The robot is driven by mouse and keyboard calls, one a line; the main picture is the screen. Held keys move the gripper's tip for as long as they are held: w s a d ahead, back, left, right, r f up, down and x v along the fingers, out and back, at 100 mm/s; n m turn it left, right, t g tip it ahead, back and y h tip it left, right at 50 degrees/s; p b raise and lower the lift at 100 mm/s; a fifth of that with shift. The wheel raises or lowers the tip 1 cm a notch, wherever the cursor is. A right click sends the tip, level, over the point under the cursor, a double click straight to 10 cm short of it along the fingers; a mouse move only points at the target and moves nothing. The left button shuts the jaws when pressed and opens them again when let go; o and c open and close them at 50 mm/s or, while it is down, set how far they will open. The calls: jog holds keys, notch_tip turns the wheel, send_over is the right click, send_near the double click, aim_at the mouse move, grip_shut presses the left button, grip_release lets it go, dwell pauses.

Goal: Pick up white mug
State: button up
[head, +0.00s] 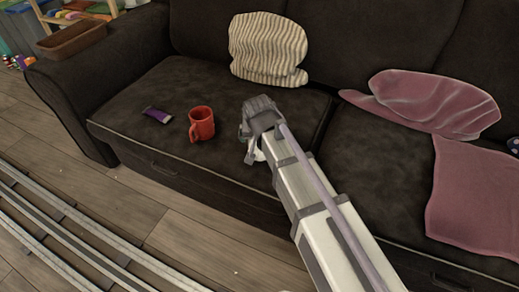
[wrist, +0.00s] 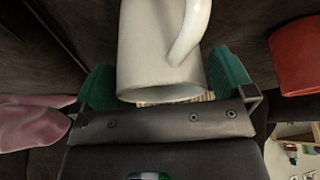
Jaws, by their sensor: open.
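The white mug (wrist: 150,50) fills the upper middle of the wrist view, its handle toward the upper right. My gripper (wrist: 163,80) is open, with one green finger pad on each side of the mug. Whether the pads touch it I cannot tell. In the head view my gripper (head: 248,145) is low over the left seat of the dark sofa. There the white mug (head: 259,154) is mostly hidden behind the gripper, with only a small pale part showing.
A red mug (head: 201,124) stands left of my gripper on the sofa seat (head: 150,85), with a purple packet (head: 157,115) farther left. A striped cushion (head: 267,50) leans on the backrest. Pink cloth (head: 475,195) and a pink cushion (head: 430,102) lie right.

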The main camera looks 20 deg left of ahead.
jog(key=c, duration=1)
